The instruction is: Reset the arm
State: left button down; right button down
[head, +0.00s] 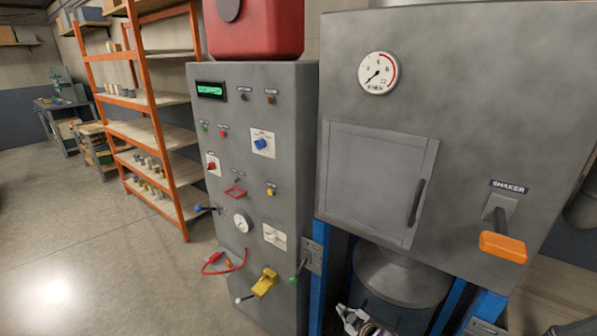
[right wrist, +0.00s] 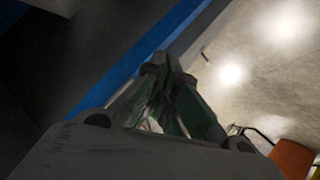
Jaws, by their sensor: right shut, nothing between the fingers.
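My right gripper (head: 358,322) shows at the bottom of the head view, low in front of the machine and beside a blue leg. In the right wrist view its fingers (right wrist: 165,90) are together with nothing between them. A blue post (right wrist: 150,55) runs diagonally behind them in that view. My left gripper is not in view.
A grey control cabinet (head: 258,165) with knobs and levers stands left of the grey shaker machine (head: 460,110). The shaker has an orange-handled lever (head: 503,246) and a closed door (head: 375,185). A drum (head: 400,278) sits below it. Orange shelving (head: 150,120) stands behind. Floor at left is clear.

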jog(key=s+d+f+m+g+h, duration=0.15)
jog(key=s+d+f, duration=0.25)
jog(key=d+f, duration=0.5)
jog(key=s+d+f+m+g+h, duration=0.1)
jog(key=s+d+f+m+h, duration=0.3)
jog(key=d+f, duration=0.6)
jog(key=s+d+f+g, duration=0.2)
jog(key=s+f+g, duration=0.1)
jog(key=s+f, duration=1.15)
jog(key=s+a+f+m+g, duration=0.1)
jog(key=s+a+f+g, duration=0.1)
jog(key=s, duration=1.3)
jog(key=s+a+f+m+g+y, duration=0.1)
jog(key=s+a+f, duration=0.3)
jog(key=s, duration=1.1)
jog(key=shift+s+a+f+m+g, duration=0.15)
jog(key=shift+a+f+m+g, duration=0.3)
jog(key=shift+a, duration=0.65)
jog(key=shift+s+r, duration=0.15)
